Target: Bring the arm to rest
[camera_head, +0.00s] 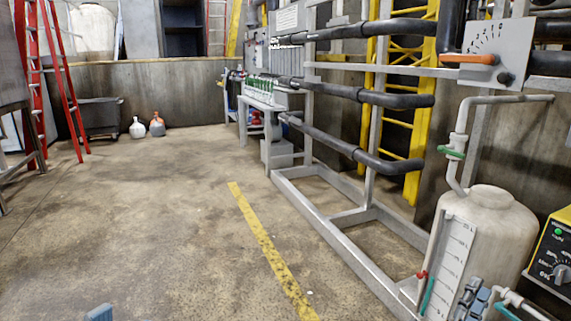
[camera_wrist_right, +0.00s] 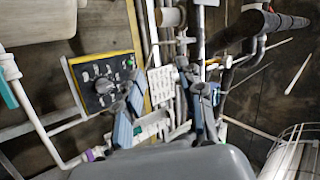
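My right gripper (camera_head: 473,298) shows low at the right in the head view, in front of the pale tank (camera_head: 490,225). In the right wrist view my right gripper (camera_wrist_right: 163,98) has its two blue-padded fingers spread apart, with nothing between them. A yellow-edged control box (camera_wrist_right: 103,82) with a dial shows behind and left of the fingers there. Of my left gripper (camera_head: 98,313), only a small blue-grey tip shows at the bottom left of the head view. The rest of it is out of frame.
A metal frame with dark pipes (camera_head: 375,98) stands along the right. The control box (camera_head: 553,262) is at the right edge. A red ladder (camera_head: 70,95) and two jugs (camera_head: 147,127) stand at the back left. The concrete floor (camera_head: 150,220) in the middle is clear.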

